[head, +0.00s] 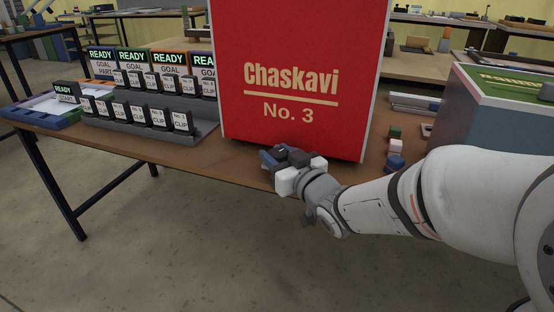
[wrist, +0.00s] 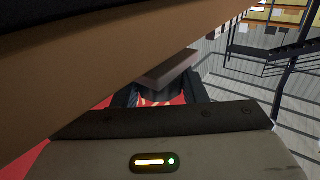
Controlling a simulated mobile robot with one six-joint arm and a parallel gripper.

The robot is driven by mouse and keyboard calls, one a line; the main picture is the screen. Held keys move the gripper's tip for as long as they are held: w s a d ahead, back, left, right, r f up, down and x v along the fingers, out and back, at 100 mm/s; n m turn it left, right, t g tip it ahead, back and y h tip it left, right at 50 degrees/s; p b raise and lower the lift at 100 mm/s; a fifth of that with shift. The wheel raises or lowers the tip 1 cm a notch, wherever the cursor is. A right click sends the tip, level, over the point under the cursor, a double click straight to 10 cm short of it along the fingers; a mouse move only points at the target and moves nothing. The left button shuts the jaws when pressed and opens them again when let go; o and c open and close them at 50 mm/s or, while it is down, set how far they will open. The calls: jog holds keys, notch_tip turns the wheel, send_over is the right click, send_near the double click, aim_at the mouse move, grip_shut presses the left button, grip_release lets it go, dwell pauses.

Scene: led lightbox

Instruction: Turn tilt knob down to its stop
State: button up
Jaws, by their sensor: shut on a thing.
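The red lightbox (head: 300,60) with "Chaskavi No. 3" on its face stands upright on the brown table (head: 190,150). My gripper (head: 282,156) is low in front of the lightbox's bottom edge, at the table's front edge. In the wrist view my gripper (wrist: 160,95) has its dark fingers closed around a dark piece with a flat grey-brown bar (wrist: 168,70), which looks like the tilt knob. The fingers hide most of it, and its angle cannot be read. Red shows behind the fingers in the wrist view. In the head view the knob is hidden by my gripper.
Stepped racks (head: 150,115) of small labelled blocks stand to the left. A blue tray (head: 45,122) lies at the far left. Small blocks (head: 395,145) and a large green-topped box (head: 500,110) are to the right. The floor in front is clear.

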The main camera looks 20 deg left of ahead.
aim_at(284, 158)
jog(key=shift+w+r+n+g+y+p, duration=0.1)
jog(key=shift+r+n+g+y+p, duration=0.2)
jog(key=shift+n+g+y, duration=0.35)
jog(key=shift+f+n+g+y, duration=0.1)
jog(key=shift+n+g+y, duration=0.2)
jog(key=shift+g, duration=0.25)
jog(key=o, duration=1)
jog(key=shift+c, duration=0.2)
jog(key=shift+f, duration=0.1)
jog(key=p+v, duration=0.2)
jog(key=v, duration=0.5)
jog(key=shift+d+p, duration=0.1)
jog(key=shift+p, duration=0.25)
jog(key=shift+s+d, duration=0.2)
jog(key=shift+s, duration=0.1)
